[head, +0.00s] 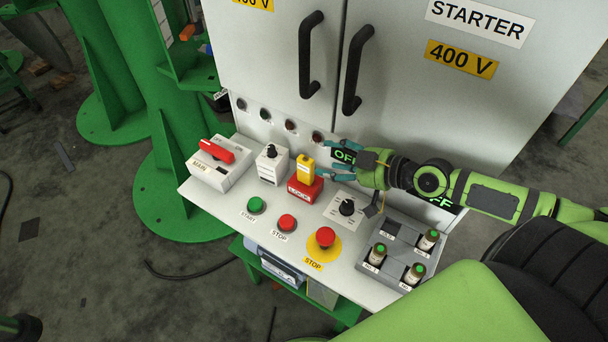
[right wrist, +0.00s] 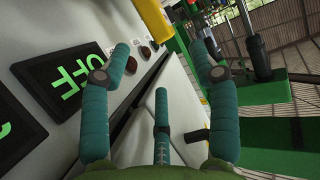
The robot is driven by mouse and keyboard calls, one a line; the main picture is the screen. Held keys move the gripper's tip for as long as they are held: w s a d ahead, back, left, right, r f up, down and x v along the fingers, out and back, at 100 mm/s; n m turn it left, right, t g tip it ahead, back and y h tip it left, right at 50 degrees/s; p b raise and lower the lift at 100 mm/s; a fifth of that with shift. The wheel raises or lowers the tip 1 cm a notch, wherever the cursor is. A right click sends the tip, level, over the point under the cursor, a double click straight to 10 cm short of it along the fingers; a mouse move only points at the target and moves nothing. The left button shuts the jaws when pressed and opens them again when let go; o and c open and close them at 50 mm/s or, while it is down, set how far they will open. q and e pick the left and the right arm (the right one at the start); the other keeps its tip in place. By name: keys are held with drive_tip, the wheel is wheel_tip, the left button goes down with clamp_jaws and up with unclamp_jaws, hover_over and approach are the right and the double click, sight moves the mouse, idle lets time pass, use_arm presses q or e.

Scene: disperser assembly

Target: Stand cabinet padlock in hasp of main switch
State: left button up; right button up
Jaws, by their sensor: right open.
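The yellow padlock (head: 305,170) stands upright on a red block (head: 305,190) in the console's back row. The main switch (head: 217,163) is a pale box at the console's left end with a red handle (head: 217,150); its hasp is too small to make out. My right gripper (head: 328,160) is open and empty just right of the padlock, fingers pointing left. In the right wrist view, the teal fingers (right wrist: 168,72) are spread, and a yellow piece, likely the padlock (right wrist: 153,18), shows beyond them at the top. My left gripper is not seen.
A grey box with a black knob (head: 271,163) stands between main switch and padlock. Green and red buttons, a yellow-ringed red stop button (head: 325,238) and a black rotary knob (head: 347,208) are in front. The cabinet (head: 400,110) with black handles rises behind.

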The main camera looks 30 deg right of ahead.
sight(314, 166)
drive_tip(key=w+a+f, duration=0.2)
drive_tip(key=w+f, duration=0.1)
drive_tip(key=w+a+f, duration=0.1)
drive_tip(key=w+f, duration=0.1)
drive_tip(key=shift+a, duration=0.2)
drive_tip(key=shift+w+a+f+p, duration=0.2)
drive_tip(key=shift+w+f+p, duration=0.1)
drive_tip(key=shift+w, duration=0.1)
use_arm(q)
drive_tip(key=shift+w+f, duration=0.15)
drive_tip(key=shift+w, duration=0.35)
use_arm(e)
clamp_jaws()
